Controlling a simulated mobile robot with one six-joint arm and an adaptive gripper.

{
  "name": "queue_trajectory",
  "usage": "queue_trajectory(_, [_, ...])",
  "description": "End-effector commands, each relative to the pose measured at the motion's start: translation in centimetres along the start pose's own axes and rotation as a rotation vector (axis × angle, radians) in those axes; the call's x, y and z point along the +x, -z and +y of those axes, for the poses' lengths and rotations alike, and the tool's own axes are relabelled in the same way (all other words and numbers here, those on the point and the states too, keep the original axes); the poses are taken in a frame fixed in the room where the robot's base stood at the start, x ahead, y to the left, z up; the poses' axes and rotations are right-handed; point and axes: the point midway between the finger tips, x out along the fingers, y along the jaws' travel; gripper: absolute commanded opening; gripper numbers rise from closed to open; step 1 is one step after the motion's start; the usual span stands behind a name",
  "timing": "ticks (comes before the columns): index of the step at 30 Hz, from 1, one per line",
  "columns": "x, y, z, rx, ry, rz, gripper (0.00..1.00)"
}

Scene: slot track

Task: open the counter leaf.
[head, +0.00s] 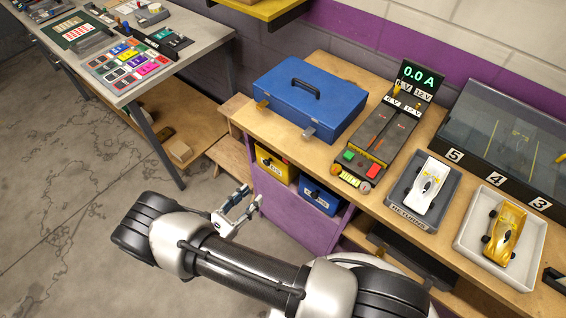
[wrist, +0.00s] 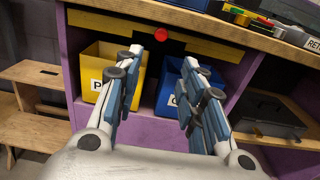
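The wooden counter (head: 226,107) has a purple cabinet (head: 290,212) under it. I cannot tell for certain which part of its top is the leaf. A round red knob (wrist: 162,35) shows under the counter's front edge in the wrist view, on or before a dark and yellow strip. My gripper (head: 243,203) is in front of the cabinet's left end, below the counter top. In the wrist view my gripper (wrist: 163,58) is open and empty, its fingers apart, with the knob beyond and between the fingertips. I see no contact with the knob.
A yellow bin (wrist: 98,62) and a blue bin (wrist: 172,88) stand in the cabinet. A blue case (head: 310,95), a control unit (head: 380,130) and trays with cars (head: 500,245) sit on the counter. Wooden steps (wrist: 30,75) stand left. Floor (head: 60,210) is clear.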

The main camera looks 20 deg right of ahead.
Motion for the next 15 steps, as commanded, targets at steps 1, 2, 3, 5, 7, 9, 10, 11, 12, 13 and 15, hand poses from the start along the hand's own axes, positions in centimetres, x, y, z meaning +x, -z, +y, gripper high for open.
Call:
queue_trajectory(1, [0.8, 0.0, -0.1, 0.0, 0.004, 0.0, 0.37])
queue_trajectory(2, [1.4, 0.0, -0.1, 0.0, 0.006, 0.0, 0.37])
queue_trajectory(3, [2.1, 0.0, -0.1, -0.001, 0.007, 0.001, 0.37])
queue_trajectory(5, [3.4, 0.0, -0.2, -0.002, 0.008, 0.001, 0.37])
queue_trajectory(7, [5.0, 0.0, -0.2, 0.0, 0.009, 0.001, 0.37])
queue_trajectory(9, [6.5, 0.0, -0.2, 0.0, 0.009, 0.002, 0.37])
queue_trajectory(10, [7.2, 0.0, -0.2, 0.0, 0.01, 0.002, 0.37])
queue_trajectory(11, [7.9, 0.1, -0.2, 0.0, 0.009, 0.002, 0.37])
queue_trajectory(12, [8.7, 0.1, -0.2, 0.0, 0.009, 0.002, 0.37])
queue_trajectory(13, [9.4, 0.1, -0.2, 0.001, 0.01, 0.002, 0.37])
queue_trajectory(15, [10.9, 0.1, -0.3, 0.0, 0.01, 0.003, 0.37])
